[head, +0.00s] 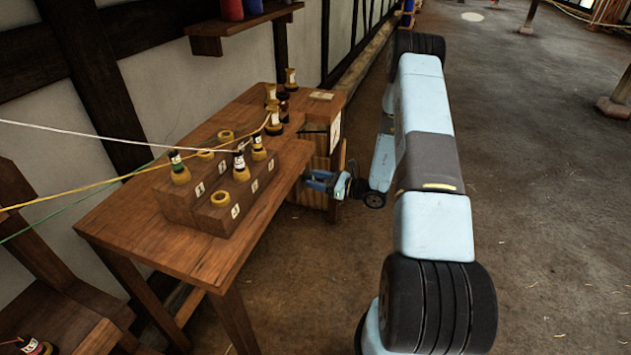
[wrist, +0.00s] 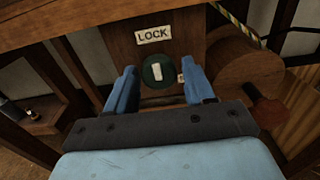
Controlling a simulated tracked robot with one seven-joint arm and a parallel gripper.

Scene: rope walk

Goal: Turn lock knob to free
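The lock knob (wrist: 157,73) is a dark green disc with a pale upright bar, set in a wooden panel under a LOCK label (wrist: 153,34) in the wrist view. My gripper (wrist: 161,77) is open, with one blue finger on each side of the knob. A gap shows between each finger and the pale bar; I cannot tell if the fingers touch the disc's rim. In the head view my gripper (head: 318,181) is at the side of the wooden bench, and the knob is hidden there.
The wooden bench (head: 205,262) carries a stepped block (head: 222,216) with numbered holes and several bobbins. Yellow, white and green strands run left from it. In the wrist view a round wooden drum (wrist: 237,83) with a reddish handle (wrist: 267,112) is right of the knob. Open floor lies right.

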